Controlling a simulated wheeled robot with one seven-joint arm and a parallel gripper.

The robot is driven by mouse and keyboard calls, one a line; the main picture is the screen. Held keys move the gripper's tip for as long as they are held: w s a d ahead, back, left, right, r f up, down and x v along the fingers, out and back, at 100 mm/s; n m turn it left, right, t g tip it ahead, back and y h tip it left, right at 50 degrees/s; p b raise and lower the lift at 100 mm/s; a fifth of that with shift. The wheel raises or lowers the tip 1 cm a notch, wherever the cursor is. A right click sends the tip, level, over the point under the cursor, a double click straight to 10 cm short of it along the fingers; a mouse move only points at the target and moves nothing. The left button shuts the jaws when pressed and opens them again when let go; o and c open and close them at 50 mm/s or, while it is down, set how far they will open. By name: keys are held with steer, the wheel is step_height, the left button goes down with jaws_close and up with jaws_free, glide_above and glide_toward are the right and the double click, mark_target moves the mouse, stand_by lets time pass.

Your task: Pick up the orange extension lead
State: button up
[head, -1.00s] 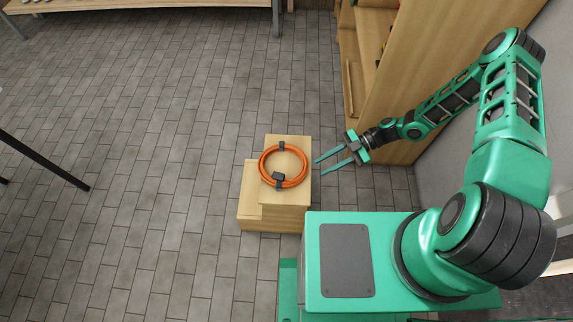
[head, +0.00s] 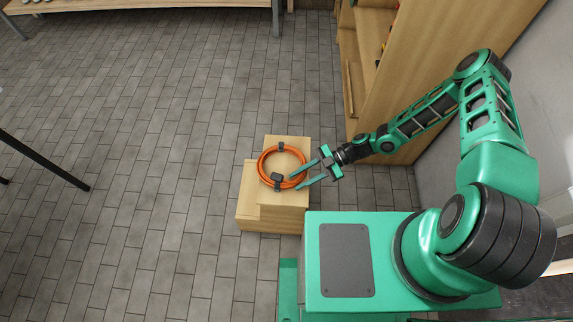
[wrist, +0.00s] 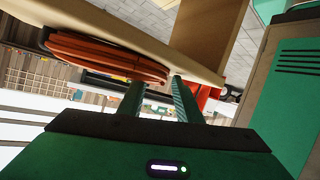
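The orange extension lead (head: 264,155) is a coiled ring with dark clips, lying flat on top of a small wooden step block (head: 291,196). My gripper (head: 306,178) is open, its two fingers pointing left at the coil's right side. In the head view the fingertips overlap or come very close to the coil's right edge. In the wrist view the coil (wrist: 105,57) shows edge-on beyond the fingers, mostly left of them. Nothing is visibly held between the fingers (wrist: 156,85). I cannot tell whether a finger touches the lead.
A tall wooden shelf unit (head: 400,80) stands behind my arm. A wooden bench (head: 150,6) is at the back, and dark table legs (head: 45,160) are at the left. The tiled floor left of the block is clear.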

steer(key=shift+a+f, duration=0.2)
steer(key=shift+f, duration=0.15)
jaws_close()
step_height(320, 180, up, 4)
steer(key=shift+r, duration=0.15)
steer(key=s+a+r, duration=0.5)
steer(key=a+r, duration=0.2)
steer(key=a, duration=0.3)
steer(key=shift+a, duration=0.35)
